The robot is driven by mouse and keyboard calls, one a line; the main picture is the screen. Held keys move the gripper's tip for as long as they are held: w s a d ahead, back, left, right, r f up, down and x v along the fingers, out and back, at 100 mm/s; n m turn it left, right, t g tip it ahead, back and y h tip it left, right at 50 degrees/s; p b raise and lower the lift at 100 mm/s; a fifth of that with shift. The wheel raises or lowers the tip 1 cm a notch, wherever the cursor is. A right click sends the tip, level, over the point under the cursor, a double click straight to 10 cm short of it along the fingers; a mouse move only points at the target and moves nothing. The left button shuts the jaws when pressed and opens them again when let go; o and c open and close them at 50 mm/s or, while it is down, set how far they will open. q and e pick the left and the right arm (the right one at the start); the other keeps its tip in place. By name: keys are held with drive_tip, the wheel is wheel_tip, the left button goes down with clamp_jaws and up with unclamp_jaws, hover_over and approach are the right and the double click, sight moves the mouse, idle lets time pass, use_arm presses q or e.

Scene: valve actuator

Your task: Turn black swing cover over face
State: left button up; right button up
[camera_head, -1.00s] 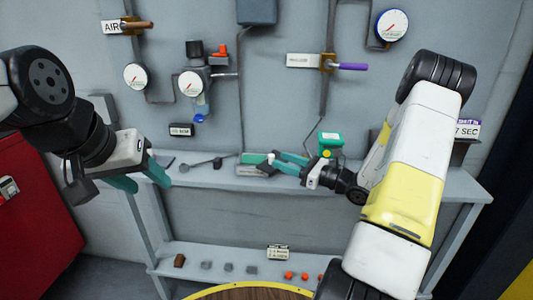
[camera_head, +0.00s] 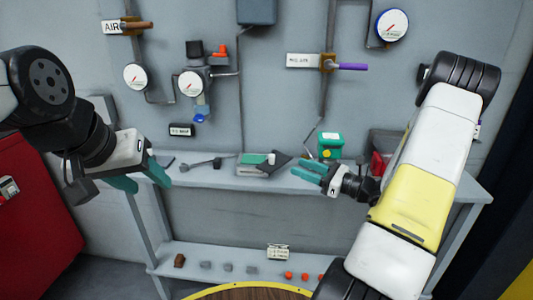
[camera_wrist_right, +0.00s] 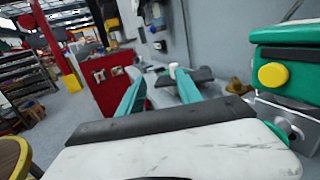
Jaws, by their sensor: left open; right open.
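A low grey box (camera_head: 254,170) lies on the shelf in the head view. Its green face (camera_head: 251,158) is visible on the left part of its top. A white knob (camera_head: 271,159) stands beside the face. The black swing cover (camera_head: 282,159) lies to the right of the knob, apart from most of the green face; it also shows in the right wrist view (camera_wrist_right: 188,77). My right gripper (camera_head: 300,167) is open and empty, just right of the box, with its fingers pointing left towards it. My left gripper (camera_head: 148,184) is open and empty at the shelf's left end.
A green device with a yellow button (camera_head: 329,147) stands behind my right gripper. A red object (camera_head: 378,163) is further right. A tool (camera_head: 202,163) lies left of the box on the shelf (camera_head: 222,181). Gauges and valves hang on the wall above.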

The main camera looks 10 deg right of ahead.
sight(272, 157)
drive_tip(key=shift+v, duration=0.8)
drive_tip(key=shift+d, duration=0.15)
drive_tip(key=c, duration=0.3)
drive_tip(key=shift+n+g+y, duration=0.4)
drive_tip(key=shift+n+g, duration=0.1)
drive_tip(key=shift+g, duration=0.4)
drive_tip(key=d, duration=0.1)
drive_tip(key=w+d+f, duration=0.1)
drive_tip(key=d, duration=0.1)
drive_tip(key=d+f, duration=0.1)
drive_tip(key=d, duration=0.1)
drive_tip(key=shift+w+d, duration=0.1)
drive_tip(key=shift+w, duration=0.1)
clamp_jaws()
drive_tip(key=x, duration=1.3)
drive_tip(key=shift+w+a, duration=0.2)
drive_tip(key=shift+a, duration=0.15)
